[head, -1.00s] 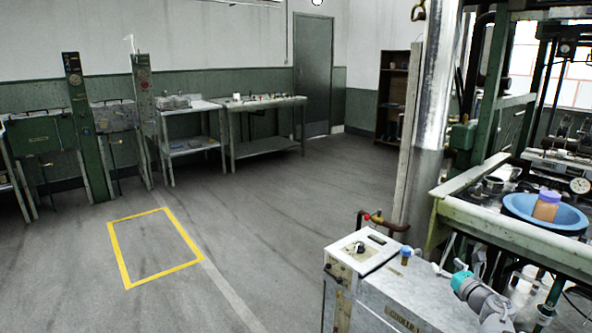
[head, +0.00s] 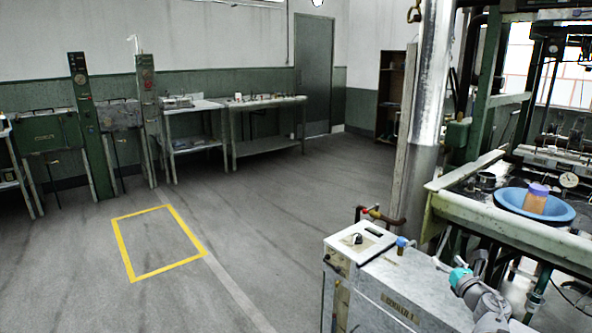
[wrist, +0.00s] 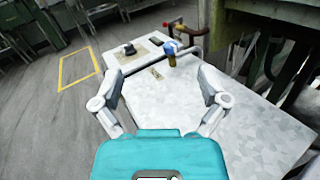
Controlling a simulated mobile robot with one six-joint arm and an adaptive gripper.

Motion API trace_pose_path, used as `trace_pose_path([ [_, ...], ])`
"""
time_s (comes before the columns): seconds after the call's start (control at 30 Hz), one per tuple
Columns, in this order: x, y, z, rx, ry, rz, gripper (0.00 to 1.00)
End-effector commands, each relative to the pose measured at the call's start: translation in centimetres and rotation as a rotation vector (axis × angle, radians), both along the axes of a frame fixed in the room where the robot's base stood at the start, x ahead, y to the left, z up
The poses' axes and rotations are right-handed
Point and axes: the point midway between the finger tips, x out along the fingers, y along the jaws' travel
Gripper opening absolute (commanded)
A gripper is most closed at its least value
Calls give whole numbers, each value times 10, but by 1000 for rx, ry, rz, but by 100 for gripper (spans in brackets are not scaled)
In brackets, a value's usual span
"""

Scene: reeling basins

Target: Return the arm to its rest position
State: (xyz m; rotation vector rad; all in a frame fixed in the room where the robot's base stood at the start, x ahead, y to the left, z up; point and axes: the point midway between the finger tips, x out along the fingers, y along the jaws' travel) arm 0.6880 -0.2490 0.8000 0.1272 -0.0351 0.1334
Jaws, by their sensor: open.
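My gripper (wrist: 163,84) is open and empty in the wrist view, with its two grey fingers spread wide above the pale top of a metal cabinet (wrist: 235,112). Its teal body also shows in the head view, low at the right, beside the cabinet (head: 385,285). My grey arm links run from it to the bottom edge of the head view. A small amber bottle with a blue cap (wrist: 170,56) stands on the cabinet beyond the fingertips, apart from them. The bottle also shows in the head view (head: 402,246).
A blue basin (head: 508,199) with an orange-brown jar (head: 536,199) stands on the machine bench at right. A bent pipe with a red part (head: 380,214) rises behind the cabinet. A steel column (head: 424,130) stands behind. The floor around the yellow square (head: 160,243) is clear.

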Motion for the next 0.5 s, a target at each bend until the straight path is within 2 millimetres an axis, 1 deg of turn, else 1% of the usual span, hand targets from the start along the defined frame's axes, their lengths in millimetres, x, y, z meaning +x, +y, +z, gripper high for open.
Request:
trace_pose_path([
  [0.27, 9, -3, 8, 197, -28, -101, 93],
  [0.37, 13, -4, 10, 306, -40, -153, 93],
  [0.5, 18, -7, 10, 523, -59, -252, 93],
])
